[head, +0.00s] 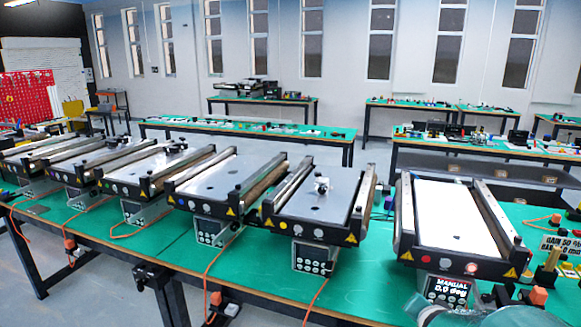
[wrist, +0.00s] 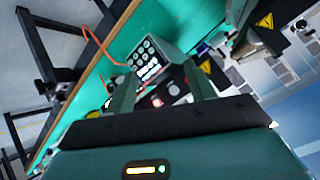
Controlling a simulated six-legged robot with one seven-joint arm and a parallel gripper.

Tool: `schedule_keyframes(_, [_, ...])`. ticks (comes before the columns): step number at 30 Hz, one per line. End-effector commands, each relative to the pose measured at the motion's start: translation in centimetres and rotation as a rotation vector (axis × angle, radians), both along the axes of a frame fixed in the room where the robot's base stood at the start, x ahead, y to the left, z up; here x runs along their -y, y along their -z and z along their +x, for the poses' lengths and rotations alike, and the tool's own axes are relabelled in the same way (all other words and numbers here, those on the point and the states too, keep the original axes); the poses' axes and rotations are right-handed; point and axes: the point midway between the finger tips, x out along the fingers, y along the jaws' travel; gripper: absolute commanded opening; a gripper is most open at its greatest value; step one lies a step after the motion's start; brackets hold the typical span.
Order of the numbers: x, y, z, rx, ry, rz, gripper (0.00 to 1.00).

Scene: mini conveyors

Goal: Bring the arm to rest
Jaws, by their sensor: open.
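My gripper (wrist: 160,70) shows in the wrist view, with its two fingers spread apart and nothing held between them. Beyond the fingers are a conveyor's keypad box (wrist: 150,58), a lit red button (wrist: 157,102) and the green table top (wrist: 118,60). The wrist view is tilted, and I cannot tell how far the fingers are from these things. In the head view a piece of my arm shows at the bottom right edge, in front of the rightmost conveyor (head: 450,210). The gripper itself is not seen there.
Several mini conveyors stand in a row on the green table (head: 350,275). Orange cables hang over the front edge. Small tools lie at the right. More tables stand behind.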

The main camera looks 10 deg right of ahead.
Motion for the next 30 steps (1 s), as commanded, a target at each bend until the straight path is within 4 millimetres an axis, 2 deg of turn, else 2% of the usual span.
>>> schedule_keyframes(1, [-2.2, -1.5, 0.1, -0.041, -0.058, -0.041, 0.54])
schedule_keyframes(5, [-7.5, -4.0, -1.2, -0.175, -0.213, -0.123, 0.54])
schedule_keyframes(8, [-11.7, -5.7, -3.0, -0.266, -0.353, -0.169, 0.54])
schedule_keyframes(12, [-17.5, -7.7, -6.5, -0.376, -0.584, -0.217, 0.54])
schedule_keyframes(15, [-20.9, -8.6, -9.4, -0.433, -0.749, -0.241, 0.54])
schedule_keyframes(18, [-23.0, -9.2, -11.6, -0.47, -0.874, -0.254, 0.54])
schedule_keyframes(21, [-23.9, -9.4, -12.8, -0.488, -0.939, -0.262, 0.54])
schedule_keyframes(30, [-24.1, -9.3, -13.0, -0.495, -0.951, -0.262, 0.54])
